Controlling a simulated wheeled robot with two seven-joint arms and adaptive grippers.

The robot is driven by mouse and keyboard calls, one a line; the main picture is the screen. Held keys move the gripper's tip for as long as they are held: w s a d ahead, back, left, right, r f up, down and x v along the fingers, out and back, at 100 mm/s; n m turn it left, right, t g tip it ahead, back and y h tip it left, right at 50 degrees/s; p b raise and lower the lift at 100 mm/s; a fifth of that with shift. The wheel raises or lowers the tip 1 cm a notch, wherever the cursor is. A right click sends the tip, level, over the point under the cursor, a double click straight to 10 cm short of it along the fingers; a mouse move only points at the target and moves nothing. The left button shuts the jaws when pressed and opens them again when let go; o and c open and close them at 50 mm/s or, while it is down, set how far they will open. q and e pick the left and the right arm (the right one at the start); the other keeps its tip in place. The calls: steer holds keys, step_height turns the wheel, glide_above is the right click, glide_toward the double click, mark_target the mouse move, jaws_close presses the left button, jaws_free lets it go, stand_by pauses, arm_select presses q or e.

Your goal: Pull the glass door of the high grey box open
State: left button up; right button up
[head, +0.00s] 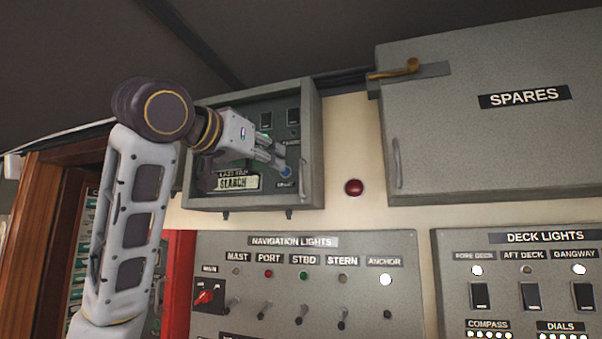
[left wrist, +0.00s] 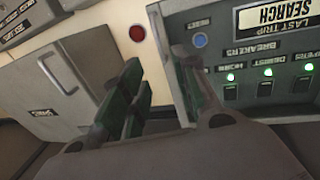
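The high grey box (head: 308,115) hangs on the wall in the upper middle of the head view. Its glass door appears shut, with a dark panel, switches and a SEARCH label behind it. The door's upright grey handle (head: 302,178) is at its right edge. My left gripper (head: 276,161) is in front of the door's right half, its fingertips just left of the handle. In the left wrist view, its fingers (left wrist: 155,90) are apart, with a pale upright bar, likely the handle (left wrist: 158,40), showing between them. Contact cannot be told. My right gripper is not in view.
A grey SPARES cabinet (head: 470,130) with a handle and brass latch is to the right. A red button (head: 354,187) is on the cream wall between them. Below are the navigation lights panel (head: 350,260) and deck lights panel (head: 520,265).

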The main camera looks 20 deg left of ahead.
mark_target(300, 172)
arm_select(q)
steer(key=p+x, duration=0.4)
steer(key=x, duration=0.8)
steer(key=shift+w+d, duration=0.1)
steer(key=shift+w, duration=0.1)
steer(key=shift+w+d+p, duration=0.15)
steer(key=shift+w+p, duration=0.15)
steer(key=shift+w, duration=0.4)
jaws_close()
